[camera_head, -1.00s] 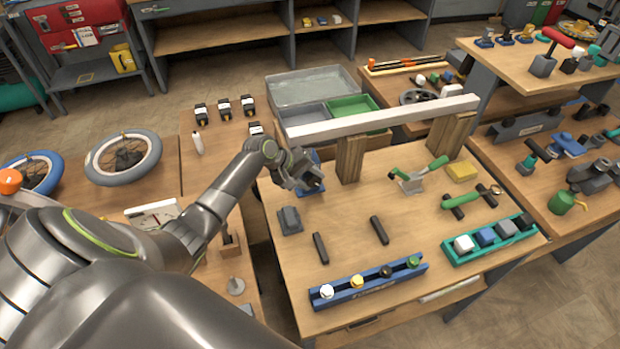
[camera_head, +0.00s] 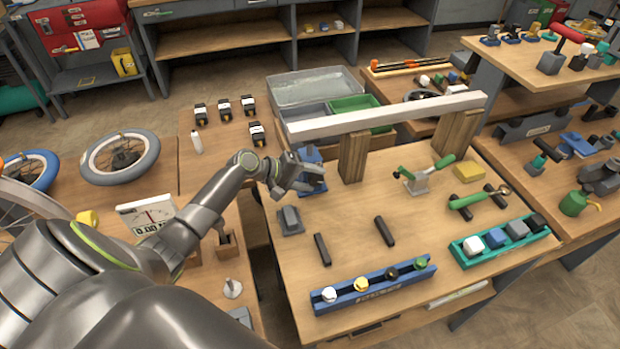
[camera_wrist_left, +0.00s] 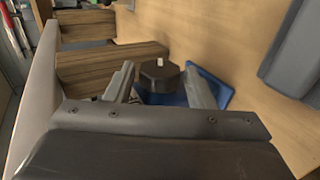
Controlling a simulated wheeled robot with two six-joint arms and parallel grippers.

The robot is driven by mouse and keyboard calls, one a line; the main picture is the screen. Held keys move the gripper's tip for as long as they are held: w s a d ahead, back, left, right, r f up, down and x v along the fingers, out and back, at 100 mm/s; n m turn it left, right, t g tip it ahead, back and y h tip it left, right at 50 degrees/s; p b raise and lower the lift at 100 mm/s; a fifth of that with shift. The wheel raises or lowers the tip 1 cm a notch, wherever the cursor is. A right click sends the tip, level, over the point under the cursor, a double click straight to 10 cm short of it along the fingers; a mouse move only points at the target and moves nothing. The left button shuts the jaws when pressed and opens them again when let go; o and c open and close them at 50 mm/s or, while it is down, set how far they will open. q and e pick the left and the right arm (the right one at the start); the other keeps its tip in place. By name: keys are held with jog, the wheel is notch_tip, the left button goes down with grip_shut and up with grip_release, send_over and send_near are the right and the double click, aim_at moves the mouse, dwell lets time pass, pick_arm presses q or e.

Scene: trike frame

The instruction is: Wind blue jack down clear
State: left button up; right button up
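The blue jack (camera_head: 311,155) stands on the main workbench by the left wooden post, partly hidden by my left gripper (camera_head: 318,178). In the left wrist view, the jack's black knob (camera_wrist_left: 160,75) shows between the two fingers of my left gripper (camera_wrist_left: 162,92), with the blue base (camera_wrist_left: 218,88) beyond. The fingers are spread, with a visible gap on the left of the knob; contact on the right cannot be told. A pale beam (camera_head: 390,115) lies across two wooden posts (camera_head: 352,157). The gap between jack and beam cannot be judged. My right gripper is not in view.
A grey block (camera_head: 290,220) sits in front of the jack. Two black bars (camera_head: 384,231) lie on the bench. A blue rack (camera_head: 372,287) and a teal rack (camera_head: 503,240) line the front. Grey and green bins (camera_head: 355,103) stand behind the beam.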

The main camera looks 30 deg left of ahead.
aim_at(308, 178)
pick_arm(q)
jog(key=shift+o, duration=1.2)
jog(key=shift+s+a, duration=0.1)
jog(key=b+v, duration=0.1)
jog(key=v, duration=0.4)
jog(key=shift+s+a+r, duration=0.1)
jog(key=shift+s+a, duration=0.15)
jog(key=shift+a, duration=0.05)
jog(key=shift+v, duration=0.75)
jog(key=shift+d+r, duration=0.1)
